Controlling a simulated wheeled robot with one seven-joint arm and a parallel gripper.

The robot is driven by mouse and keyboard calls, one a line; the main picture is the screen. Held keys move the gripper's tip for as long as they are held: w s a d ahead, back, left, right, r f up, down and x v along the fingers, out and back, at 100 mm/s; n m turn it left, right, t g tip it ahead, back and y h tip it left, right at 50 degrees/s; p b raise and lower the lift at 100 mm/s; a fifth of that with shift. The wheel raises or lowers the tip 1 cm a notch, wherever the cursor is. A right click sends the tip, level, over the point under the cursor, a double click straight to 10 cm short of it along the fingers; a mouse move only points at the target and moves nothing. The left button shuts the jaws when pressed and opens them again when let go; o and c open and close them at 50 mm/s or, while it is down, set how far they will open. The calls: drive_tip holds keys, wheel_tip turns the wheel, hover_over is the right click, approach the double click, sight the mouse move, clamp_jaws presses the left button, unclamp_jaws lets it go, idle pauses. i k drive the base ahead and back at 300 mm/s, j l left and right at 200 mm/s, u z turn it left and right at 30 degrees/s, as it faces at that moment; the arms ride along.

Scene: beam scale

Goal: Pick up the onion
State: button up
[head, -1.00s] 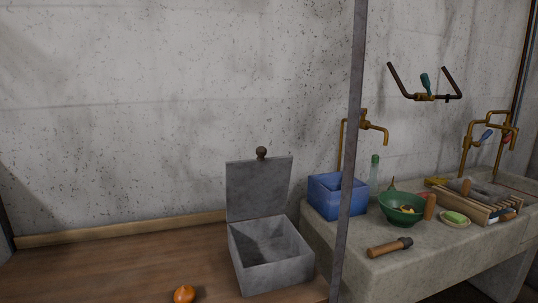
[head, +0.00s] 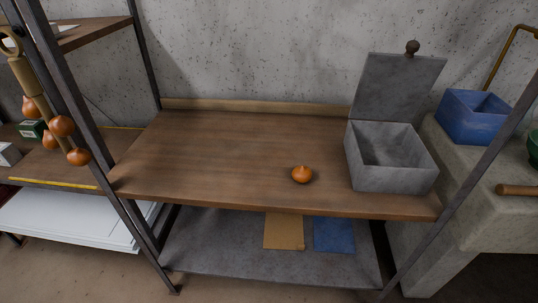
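An orange-brown onion (head: 302,175) sits alone on the wooden shelf top (head: 215,155), toward its front edge and left of an open grey box. Several similar onions (head: 62,126) hang in a string at the far left, beside the metal post. My gripper does not show in the head view.
The grey box (head: 390,178) stands at the shelf's right end with its lid raised. Metal posts (head: 90,140) frame the shelf. A lower shelf (head: 210,245) holds a tan sheet (head: 284,231) and a blue sheet (head: 334,234). A stone sink counter with a blue bin (head: 472,116) is at right.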

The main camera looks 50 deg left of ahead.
sight(302, 174)
drive_tip(key=u, duration=1.1)
drive_tip(key=i+l+u, duration=0.75)
